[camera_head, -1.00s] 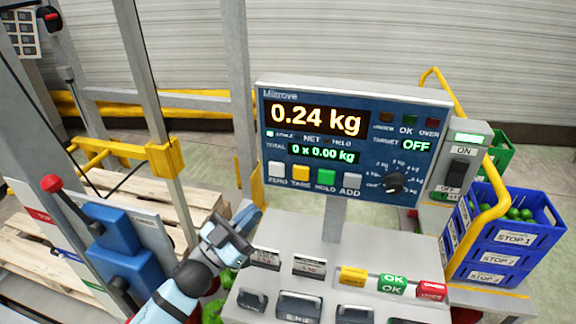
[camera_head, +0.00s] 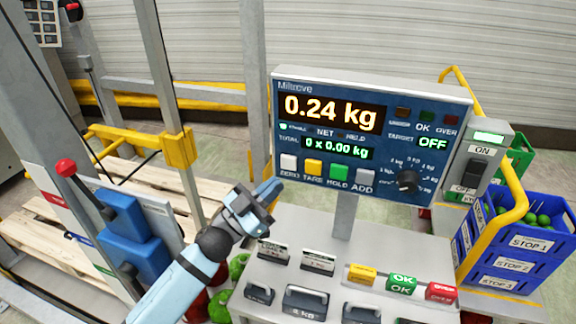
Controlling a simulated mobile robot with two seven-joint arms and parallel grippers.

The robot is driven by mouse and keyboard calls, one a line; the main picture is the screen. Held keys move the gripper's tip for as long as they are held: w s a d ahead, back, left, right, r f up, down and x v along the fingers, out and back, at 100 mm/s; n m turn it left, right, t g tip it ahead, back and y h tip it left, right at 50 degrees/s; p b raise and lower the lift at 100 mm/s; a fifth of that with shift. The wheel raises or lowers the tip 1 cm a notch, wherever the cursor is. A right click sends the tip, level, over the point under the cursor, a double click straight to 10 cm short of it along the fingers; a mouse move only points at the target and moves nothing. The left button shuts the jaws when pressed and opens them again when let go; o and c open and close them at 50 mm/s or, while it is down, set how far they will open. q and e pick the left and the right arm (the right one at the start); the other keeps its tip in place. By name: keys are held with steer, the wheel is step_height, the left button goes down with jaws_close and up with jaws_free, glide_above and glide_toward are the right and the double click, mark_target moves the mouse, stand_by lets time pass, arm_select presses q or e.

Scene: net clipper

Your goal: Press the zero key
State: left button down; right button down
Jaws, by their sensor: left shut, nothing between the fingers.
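The white zero key (camera_head: 288,162) is the leftmost of the row of keys on the blue scale panel (camera_head: 300,190), with "ZERO" printed under it. The display (camera_head: 331,112) reads 0.24 kg, and the total line reads 0 x 0.00 kg. My left gripper (camera_head: 272,191) is shut and empty. Its fingertips point up and right, just below the zero key in the picture; I cannot tell how far they are from the panel. My right gripper is not in view.
Small weights (camera_head: 305,300) stand on the bench below. Blue crates (camera_head: 515,250) and a yellow rail (camera_head: 511,190) are at the right.

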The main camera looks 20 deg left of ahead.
mark_target(281, 171)
arm_select(q)
steer(key=shift+w+d, duration=0.1)
steer(key=shift+w, duration=2.3)
steer(key=shift+w, duration=0.1)
steer(key=shift+w, duration=0.35)
